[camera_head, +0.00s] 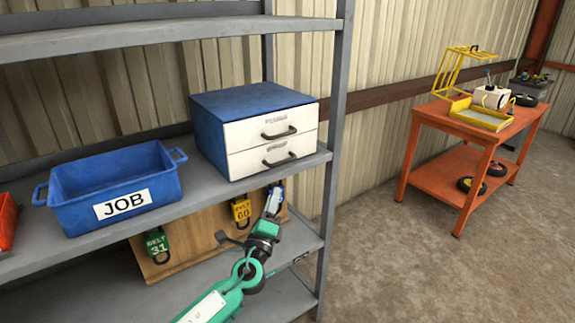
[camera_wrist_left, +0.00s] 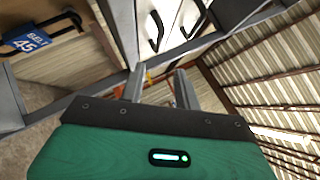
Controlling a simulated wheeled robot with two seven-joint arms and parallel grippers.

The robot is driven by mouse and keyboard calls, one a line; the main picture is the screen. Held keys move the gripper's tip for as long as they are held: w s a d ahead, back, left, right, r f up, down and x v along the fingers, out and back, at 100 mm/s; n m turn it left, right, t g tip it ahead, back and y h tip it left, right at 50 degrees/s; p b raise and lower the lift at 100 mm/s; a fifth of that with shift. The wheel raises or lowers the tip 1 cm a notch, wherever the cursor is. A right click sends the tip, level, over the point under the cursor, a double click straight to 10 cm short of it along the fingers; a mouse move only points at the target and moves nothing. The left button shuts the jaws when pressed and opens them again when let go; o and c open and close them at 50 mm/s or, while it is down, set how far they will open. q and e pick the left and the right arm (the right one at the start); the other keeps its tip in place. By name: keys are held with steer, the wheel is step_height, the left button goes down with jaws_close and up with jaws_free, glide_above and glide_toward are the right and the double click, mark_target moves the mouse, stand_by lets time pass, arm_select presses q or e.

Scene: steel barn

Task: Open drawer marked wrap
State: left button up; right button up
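A blue cabinet (camera_head: 215,118) with two white drawers stands on the shelf. The upper drawer (camera_head: 245,135) and the lower drawer (camera_head: 243,164) both look shut. Each has a dark bar handle; the upper handle (camera_head: 279,133) and lower handle (camera_head: 280,160) also show in the left wrist view (camera_wrist_left: 156,30). Small print above the handles is too small to read. My left gripper (camera_head: 274,198) is below the cabinet, in front of the tag board, apart from the handles. Its two fingers (camera_wrist_left: 158,78) are spread with nothing visible between them. My right gripper is out of view.
A blue JOB bin (camera_head: 75,200) stands left of the cabinet on the grey shelf (camera_head: 225,205). Below is a wooden board (camera_head: 195,230) with coloured tags. A shelf post (camera_head: 335,130) rises right of the cabinet. An orange cart (camera_head: 455,125) stands farther right beyond open floor.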

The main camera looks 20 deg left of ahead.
arm_select(q)
steer(key=p+x, duration=0.2)
steer(key=x, duration=0.8)
steer(key=shift+w+r, duration=0.1)
steer(key=shift+w, duration=0.2)
steer(key=shift+w+r, duration=0.15)
steer(key=shift+w, duration=0.4)
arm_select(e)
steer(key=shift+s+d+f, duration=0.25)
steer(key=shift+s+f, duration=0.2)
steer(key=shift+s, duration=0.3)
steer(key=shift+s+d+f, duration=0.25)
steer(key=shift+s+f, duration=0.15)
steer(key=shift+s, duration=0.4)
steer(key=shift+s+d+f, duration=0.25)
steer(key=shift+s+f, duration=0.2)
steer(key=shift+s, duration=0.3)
arm_select(q)
jaws_close()
